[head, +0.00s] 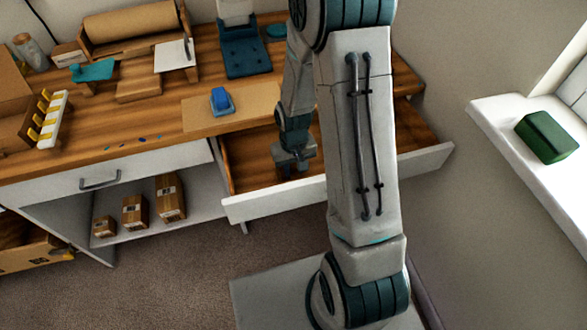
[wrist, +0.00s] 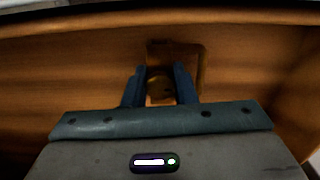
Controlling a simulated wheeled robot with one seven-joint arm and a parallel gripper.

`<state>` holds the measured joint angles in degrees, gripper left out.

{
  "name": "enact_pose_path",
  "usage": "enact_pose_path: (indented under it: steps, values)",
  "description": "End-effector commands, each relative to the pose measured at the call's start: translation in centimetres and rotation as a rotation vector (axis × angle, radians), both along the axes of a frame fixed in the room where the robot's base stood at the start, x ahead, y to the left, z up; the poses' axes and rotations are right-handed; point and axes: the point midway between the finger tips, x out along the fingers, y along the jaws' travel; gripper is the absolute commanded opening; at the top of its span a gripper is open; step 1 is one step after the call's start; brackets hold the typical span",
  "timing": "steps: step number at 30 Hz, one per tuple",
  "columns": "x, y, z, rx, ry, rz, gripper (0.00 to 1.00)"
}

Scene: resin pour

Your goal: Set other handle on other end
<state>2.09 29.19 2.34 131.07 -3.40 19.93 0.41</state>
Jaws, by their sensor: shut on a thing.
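My gripper (head: 294,162) is down inside the open wooden drawer (head: 247,156), and it also shows in the wrist view (wrist: 160,72). Its two blue fingers are shut on a small brass-coloured piece (wrist: 160,86), which may be the handle. A brown, roughly square shape (wrist: 187,49) lies against or just beyond that piece on the drawer wood. I cannot tell whether the two are joined. The piece is hidden in the head view. No second handle can be made out, and neither can a part with ends to take one.
The drawer's white front panel (head: 270,203) stands pulled out close around my gripper. The worktop above holds a blue tool (head: 221,100) on a tan sheet (head: 196,116) and a white rack (head: 50,119) with yellow pieces. A green block (head: 546,137) sits on the windowsill at right.

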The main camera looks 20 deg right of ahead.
Motion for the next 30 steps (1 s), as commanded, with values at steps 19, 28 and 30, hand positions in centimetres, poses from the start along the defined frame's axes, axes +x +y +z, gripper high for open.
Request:
enact_pose_path:
  steps: [19, 28, 30]
  values:
    - [0.0, 0.0, -1.1, 0.0, -0.001, 0.0, 0.46]
    - [0.1, 0.0, -0.3, 0.0, -0.003, 0.0, 0.46]
    - [0.1, 0.0, 0.6, 0.0, -0.005, 0.0, 0.46]
